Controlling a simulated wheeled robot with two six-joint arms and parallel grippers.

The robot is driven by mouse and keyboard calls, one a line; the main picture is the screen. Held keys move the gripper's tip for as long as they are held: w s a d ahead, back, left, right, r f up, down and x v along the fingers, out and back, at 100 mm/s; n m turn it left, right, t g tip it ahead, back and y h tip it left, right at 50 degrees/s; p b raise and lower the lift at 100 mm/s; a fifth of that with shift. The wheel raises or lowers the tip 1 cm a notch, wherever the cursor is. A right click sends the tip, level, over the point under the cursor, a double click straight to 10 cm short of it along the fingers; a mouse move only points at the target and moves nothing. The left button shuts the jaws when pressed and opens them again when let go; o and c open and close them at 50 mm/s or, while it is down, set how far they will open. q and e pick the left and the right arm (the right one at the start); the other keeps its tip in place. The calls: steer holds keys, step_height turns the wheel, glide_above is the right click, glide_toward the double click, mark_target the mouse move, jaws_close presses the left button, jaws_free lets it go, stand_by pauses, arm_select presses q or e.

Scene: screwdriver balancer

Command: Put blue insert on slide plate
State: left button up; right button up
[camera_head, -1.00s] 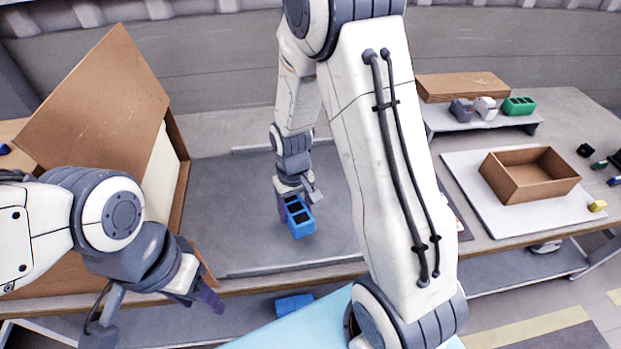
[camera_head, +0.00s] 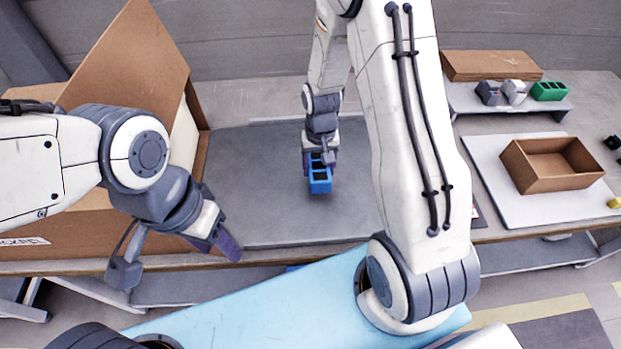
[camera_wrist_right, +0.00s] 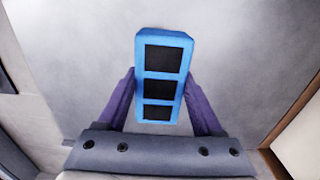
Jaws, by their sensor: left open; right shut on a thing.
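The blue insert (camera_head: 320,183) is a small block with a row of 3 dark square pockets. My right gripper (camera_head: 319,160) is shut on it, and the right wrist view shows the insert (camera_wrist_right: 146,70) between the two purple fingers (camera_wrist_right: 160,105). The grey slide plate (camera_head: 265,190) lies flat on the bench below the insert; whether the insert touches it I cannot tell. My left gripper (camera_head: 228,243) is open and empty near the bench's front edge, left of the insert.
An open cardboard box (camera_head: 120,240) stands at the left, partly behind my left arm. At the right, a brown tray (camera_head: 552,165) sits on a white board (camera_head: 500,195). A small shelf (camera_head: 470,98) carries a green insert (camera_head: 549,91) and grey items. The grey plate is mostly clear.

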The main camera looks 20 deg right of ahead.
steer(key=shift+a+f, duration=0.3)
steer(key=shift+a, duration=0.2)
steer(key=shift+a+f, duration=0.25)
steer(key=shift+a, duration=0.2)
steer(key=shift+a+f, duration=0.1)
steer(key=shift+f, duration=0.25)
steer(key=shift+f+p, duration=0.3)
steer(key=shift+f, duration=1.45)
steer(key=shift+f, duration=0.2)
steer(key=o, duration=1.3)
steer(key=shift+r, duration=0.1)
